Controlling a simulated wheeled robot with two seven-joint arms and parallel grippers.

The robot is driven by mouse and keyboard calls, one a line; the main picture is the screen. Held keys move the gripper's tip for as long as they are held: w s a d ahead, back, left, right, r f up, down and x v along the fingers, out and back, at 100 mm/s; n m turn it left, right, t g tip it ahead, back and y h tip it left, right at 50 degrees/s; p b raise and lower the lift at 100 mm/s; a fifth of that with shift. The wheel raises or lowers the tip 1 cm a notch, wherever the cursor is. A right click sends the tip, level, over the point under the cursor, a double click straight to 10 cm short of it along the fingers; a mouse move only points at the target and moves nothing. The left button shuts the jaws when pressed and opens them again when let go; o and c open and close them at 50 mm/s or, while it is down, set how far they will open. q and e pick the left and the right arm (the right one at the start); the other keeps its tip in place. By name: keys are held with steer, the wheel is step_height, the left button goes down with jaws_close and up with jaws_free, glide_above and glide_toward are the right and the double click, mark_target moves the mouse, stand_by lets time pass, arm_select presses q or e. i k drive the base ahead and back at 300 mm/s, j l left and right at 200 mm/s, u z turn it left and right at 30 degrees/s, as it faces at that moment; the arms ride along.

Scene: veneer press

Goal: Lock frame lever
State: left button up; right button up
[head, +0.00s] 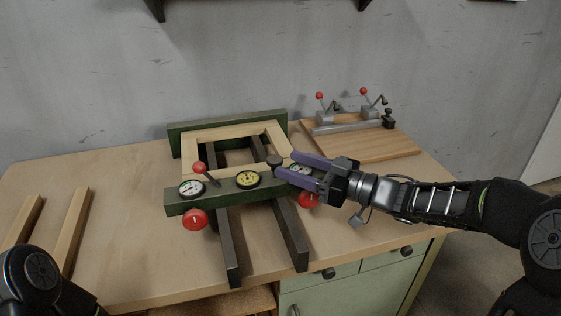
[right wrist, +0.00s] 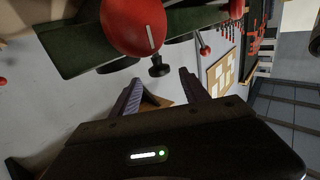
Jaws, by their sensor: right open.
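A frame press with green bars (head: 228,193) lies on the bench around a pale wooden frame (head: 197,138). A lever with a red ball (head: 200,167) stands tilted on its front bar, at the left. A dark round knob (head: 274,161) is near that bar's right end. My right gripper (head: 284,167) is open, its purple fingers pointing left close to the dark knob. In the right wrist view, a black knob (right wrist: 158,69) shows just past the open fingertips (right wrist: 159,77); I cannot tell whether they touch it. My left gripper is out of view.
Gauges (head: 247,179) and large red knobs (head: 195,220) sit along the front bar, and dark rails (head: 229,250) jut toward me. A wooden board with red-tipped clamps (head: 375,147) is at the back right. Loose wood strips (head: 70,230) lie left.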

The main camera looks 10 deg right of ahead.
mark_target(199, 167)
steer(key=k+l, duration=0.2)
steer(key=l, duration=0.15)
steer(key=k+l, duration=0.25)
steer(key=l, duration=0.15)
steer(key=k+l, duration=0.2)
steer(key=l, duration=0.15)
